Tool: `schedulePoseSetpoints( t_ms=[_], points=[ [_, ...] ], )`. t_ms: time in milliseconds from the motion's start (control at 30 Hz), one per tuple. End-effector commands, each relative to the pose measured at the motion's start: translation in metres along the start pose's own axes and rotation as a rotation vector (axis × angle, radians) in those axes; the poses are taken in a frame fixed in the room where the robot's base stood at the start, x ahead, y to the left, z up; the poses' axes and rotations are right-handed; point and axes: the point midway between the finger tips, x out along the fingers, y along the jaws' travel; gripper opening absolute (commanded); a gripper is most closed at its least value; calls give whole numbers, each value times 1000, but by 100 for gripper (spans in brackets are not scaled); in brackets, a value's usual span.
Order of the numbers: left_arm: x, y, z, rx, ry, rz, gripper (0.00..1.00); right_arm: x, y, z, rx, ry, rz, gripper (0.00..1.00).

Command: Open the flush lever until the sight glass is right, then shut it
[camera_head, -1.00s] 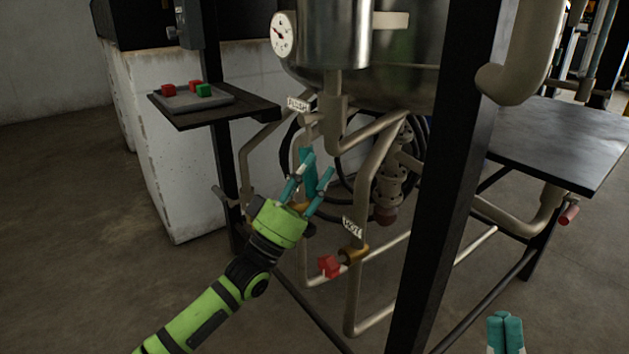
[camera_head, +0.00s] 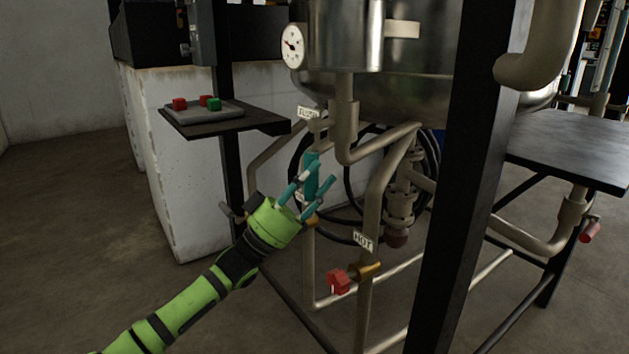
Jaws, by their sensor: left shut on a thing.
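My left gripper (camera_head: 314,184) reaches in from the lower left. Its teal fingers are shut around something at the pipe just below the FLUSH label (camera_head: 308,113). The flush lever is there, but the fingers cover it and I cannot make out its shape or angle. A brass valve part (camera_head: 311,220) shows right below the fingers. I cannot pick out the sight glass. My right gripper is out of view.
A red-handled valve (camera_head: 340,282) sits beside the HOT label (camera_head: 363,241). A round gauge (camera_head: 293,46) is on the steel vessel (camera_head: 425,70). A black post (camera_head: 470,160) stands to the right. A shelf (camera_head: 225,124) holds a button box (camera_head: 208,108).

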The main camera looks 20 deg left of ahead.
Motion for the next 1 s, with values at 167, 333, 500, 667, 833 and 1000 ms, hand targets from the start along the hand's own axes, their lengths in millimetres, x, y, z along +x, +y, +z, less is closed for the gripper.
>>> schedulePoseSetpoints(
  t_ms=[167,333,500,667,833,1000],
  points=[
    [2,-3,-4,4,4,-6,0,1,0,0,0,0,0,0],
    [1,-3,-3,4,3,-6,63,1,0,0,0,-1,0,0],
    [1,-2,-2,3,2,-4,63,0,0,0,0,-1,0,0],
    [-3,-2,-1,2,0,-4,63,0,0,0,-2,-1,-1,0],
    [-28,-2,0,2,-4,-7,63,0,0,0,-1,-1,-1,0],
    [-66,-2,0,2,-4,-6,63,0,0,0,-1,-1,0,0]
  ],
)
